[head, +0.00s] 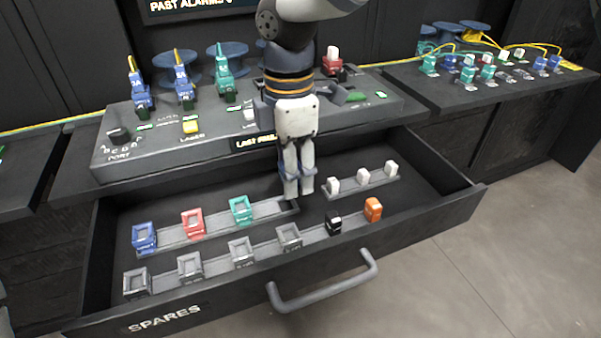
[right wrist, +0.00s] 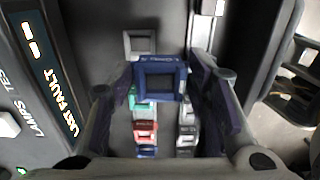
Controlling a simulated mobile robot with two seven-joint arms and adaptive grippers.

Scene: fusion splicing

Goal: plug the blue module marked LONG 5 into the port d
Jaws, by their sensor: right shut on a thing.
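My right gripper (head: 298,190) points down over the open drawer, at the right end of the back row of modules. In the right wrist view, a blue module (right wrist: 160,82) with a dark square window sits between the fingertips of the gripper (right wrist: 165,85). The gripper is shut on it; its label is too small to read. An empty grey slot (right wrist: 138,45) shows just beside it. Another blue module (head: 144,237) stands at the left end of the back row. I cannot make out port d; my arm hides part of the console (head: 215,125). My left gripper is out of view.
The drawer also holds a red module (head: 193,222), a teal module (head: 240,209), several grey modules, an orange one (head: 373,209) and white pieces (head: 362,175). Upright blue and teal plugs (head: 183,82) stand on the console. A drawer handle (head: 325,288) sticks out in front.

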